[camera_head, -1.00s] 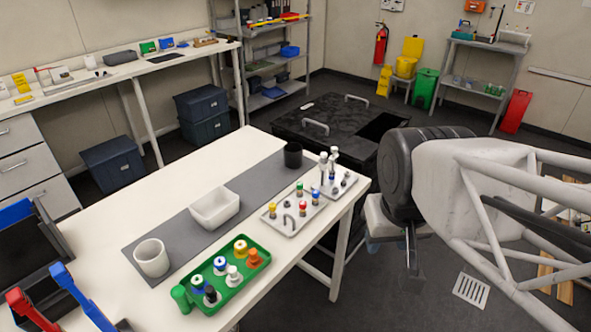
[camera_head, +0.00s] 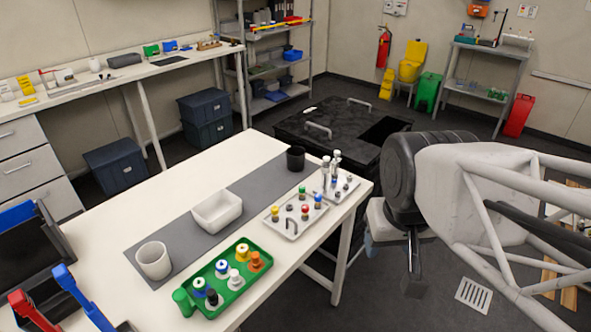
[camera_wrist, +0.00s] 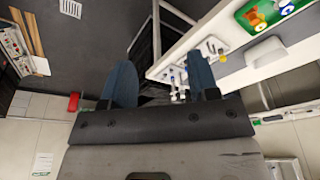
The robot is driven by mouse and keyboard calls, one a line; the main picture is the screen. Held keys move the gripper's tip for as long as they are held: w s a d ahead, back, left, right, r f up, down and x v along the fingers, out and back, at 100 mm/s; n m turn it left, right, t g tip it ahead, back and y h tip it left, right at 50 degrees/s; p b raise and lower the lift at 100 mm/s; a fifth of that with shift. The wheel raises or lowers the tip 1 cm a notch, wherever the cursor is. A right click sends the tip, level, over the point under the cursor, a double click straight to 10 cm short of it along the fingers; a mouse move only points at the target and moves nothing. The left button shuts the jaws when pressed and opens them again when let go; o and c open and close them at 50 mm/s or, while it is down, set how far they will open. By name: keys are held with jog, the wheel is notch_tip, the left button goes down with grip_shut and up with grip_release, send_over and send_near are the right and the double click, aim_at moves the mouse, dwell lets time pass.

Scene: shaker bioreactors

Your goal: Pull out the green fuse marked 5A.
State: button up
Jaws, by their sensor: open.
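A small green-topped piece (camera_head: 302,190), which looks like the green fuse, stands upright in a white plate (camera_head: 283,229) near the table's right edge. A yellow (camera_head: 275,212), a red (camera_head: 305,211) and a blue-topped piece (camera_head: 318,198) stand on the same plate. The 5A marking is too small to read. My gripper (camera_head: 414,285) hangs beyond the table's right side, well apart from the plate. In the wrist view its two blue fingers (camera_wrist: 161,82) are spread with nothing between them. The plate shows small there, and I cannot make out the green piece.
A second white plate (camera_head: 349,191) with tall white-topped pieces stands just behind. A green tray (camera_head: 240,291) of capped bottles, a white bin (camera_head: 217,211), a white cup (camera_head: 153,260) and a black cup (camera_head: 295,158) share the table. Open floor lies below my gripper.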

jog(key=w+a+m, duration=0.1)
jog(key=w+m, duration=0.4)
jog(key=w, duration=0.6)
jog(key=m+g+h, duration=0.1)
jog(key=m+g, duration=0.2)
jog(key=m, duration=0.9)
send_over(302, 187)
jog(key=f, duration=1)
jog(key=s+f, duration=0.1)
jog(key=f, duration=0.4)
jog(key=shift+a+f, duration=0.15)
jog(key=shift+a, duration=0.25)
jog(key=shift+w+a+f+m+h, duration=0.15)
jog(key=shift+w+f+m+h, duration=0.15)
jog(key=shift+w+f+m, duration=0.15)
jog(key=shift+f, duration=0.1)
jog(key=shift+d+f, duration=0.2)
jog(key=shift+f, duration=1.05)
jog(key=shift+d+f, duration=0.2)
jog(key=shift+f, duration=1)
jog(key=shift+d+f, duration=0.2)
jog(key=shift+f, duration=1.05)
